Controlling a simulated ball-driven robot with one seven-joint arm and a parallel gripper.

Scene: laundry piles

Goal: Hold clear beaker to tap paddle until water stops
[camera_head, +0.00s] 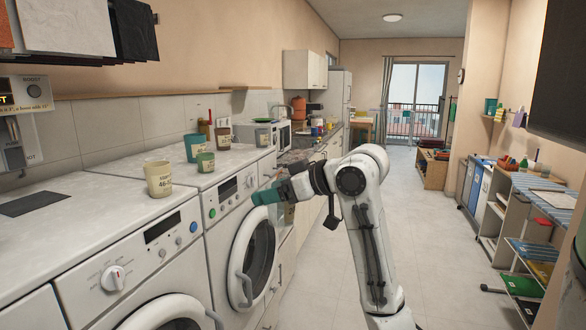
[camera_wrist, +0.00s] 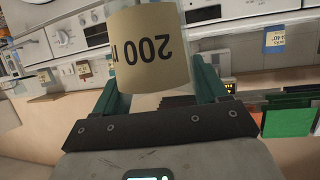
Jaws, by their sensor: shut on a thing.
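My gripper (camera_head: 268,194) is in front of the washing machines in the head view, its teal fingers toward their fronts. In the wrist view, my gripper (camera_wrist: 160,88) is shut on a beaker (camera_wrist: 150,50) with a tan label. The label reads 200 and is upside down in that view. The beaker's rim is out of frame, and I cannot see any water in it. A wall unit with a knob and a grey spout-like part (camera_head: 14,130) is at the far left.
The floor (camera_head: 310,280) is clear down the middle. A shelf unit with a patterned top (camera_head: 530,186) lines the right side.

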